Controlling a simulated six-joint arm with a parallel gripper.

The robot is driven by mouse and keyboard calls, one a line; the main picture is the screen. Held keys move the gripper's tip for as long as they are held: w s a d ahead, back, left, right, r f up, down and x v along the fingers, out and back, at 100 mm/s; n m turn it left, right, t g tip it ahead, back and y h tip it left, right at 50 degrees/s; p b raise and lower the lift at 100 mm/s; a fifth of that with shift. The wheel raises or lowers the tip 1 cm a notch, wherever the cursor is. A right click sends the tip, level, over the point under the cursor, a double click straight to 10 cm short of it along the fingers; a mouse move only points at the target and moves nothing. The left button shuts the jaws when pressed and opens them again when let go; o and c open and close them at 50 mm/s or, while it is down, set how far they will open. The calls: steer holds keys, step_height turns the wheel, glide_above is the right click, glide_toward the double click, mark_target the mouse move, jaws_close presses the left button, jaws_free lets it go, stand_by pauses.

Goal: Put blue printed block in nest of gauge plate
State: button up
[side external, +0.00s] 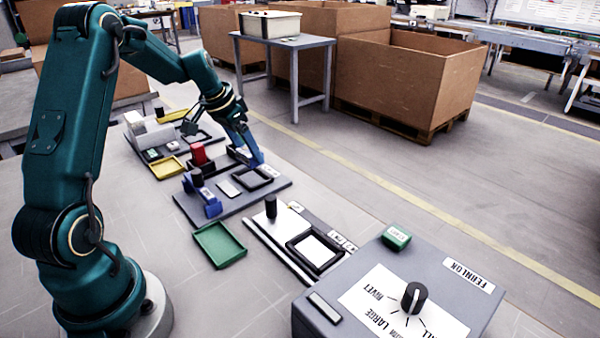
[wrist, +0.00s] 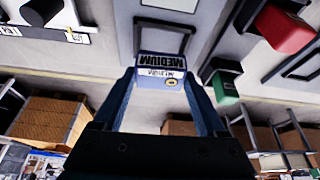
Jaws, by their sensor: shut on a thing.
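A blue printed block (wrist: 161,66) marked "MEDIUM" is between the two fingers of my gripper (wrist: 160,76) in the wrist view. My gripper is shut on it. The dark square frame of the nest (wrist: 187,38) shows just beyond the block in the wrist view. In the side view my gripper (side external: 254,160) is low over the far right part of the grey gauge plate (side external: 222,212), by the nest frame (side external: 252,187). The block's underside is hidden, and I cannot tell whether it touches the plate.
A blue fixture with a black knob (side external: 210,203) and a pale panel (side external: 229,188) are on the plate's left part. A red piece (side external: 198,154) stands behind. A green tray (side external: 220,246), a yellow tray (side external: 167,168) and a dial box (side external: 400,290) are nearby.

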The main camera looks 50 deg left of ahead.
mark_target(248, 164)
steer(key=shift+f, duration=2.25)
steer(key=o, duration=1.5)
steer(key=shift+v, duration=2.6)
steer(key=shift+r, duration=2.45)
